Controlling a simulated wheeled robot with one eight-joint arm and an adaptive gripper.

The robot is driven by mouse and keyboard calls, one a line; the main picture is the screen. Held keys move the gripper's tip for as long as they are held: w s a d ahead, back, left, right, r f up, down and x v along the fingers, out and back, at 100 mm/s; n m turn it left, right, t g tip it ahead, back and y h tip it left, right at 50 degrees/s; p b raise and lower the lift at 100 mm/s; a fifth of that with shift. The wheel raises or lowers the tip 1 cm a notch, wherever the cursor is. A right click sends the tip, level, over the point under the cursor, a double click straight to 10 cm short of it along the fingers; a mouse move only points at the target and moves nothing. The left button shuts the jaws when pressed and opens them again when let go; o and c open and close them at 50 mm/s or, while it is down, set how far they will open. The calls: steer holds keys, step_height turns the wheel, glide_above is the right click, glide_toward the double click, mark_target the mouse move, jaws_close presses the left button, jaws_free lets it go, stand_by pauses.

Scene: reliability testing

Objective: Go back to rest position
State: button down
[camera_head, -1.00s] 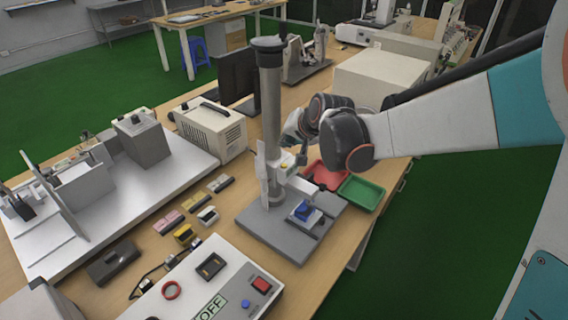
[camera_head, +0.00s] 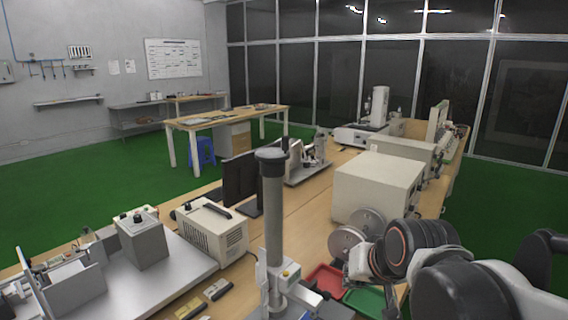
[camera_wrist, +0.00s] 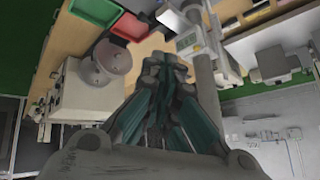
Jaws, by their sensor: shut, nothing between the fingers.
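My gripper (camera_wrist: 165,75) shows in the wrist view with its fingers drawn together and nothing between them. It is raised in the air, clear of the bench. In the head view my arm is folded at the lower right, and I cannot make out the fingertips there. A test stand with a grey column (camera_head: 274,215) stands to the left of my arm; its base is cut off by the frame.
A red tray (camera_head: 326,280) and a green tray (camera_head: 366,302) lie beside the stand. A large beige box (camera_head: 377,188) with two round discs (camera_head: 347,244) in front sits behind my arm. A cream instrument (camera_head: 212,232) stands at left. Green floor is open at right.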

steer(key=s+d+f+h, duration=0.1)
steer(key=s+d, duration=0.2)
steer(key=s, duration=0.3)
steer(key=s+d+f+n, duration=0.1)
steer(key=s+d, duration=0.2)
steer(key=s, duration=0.4)
steer(key=shift+f+g+h, duration=0.3)
steer(key=shift+f+h, duration=0.1)
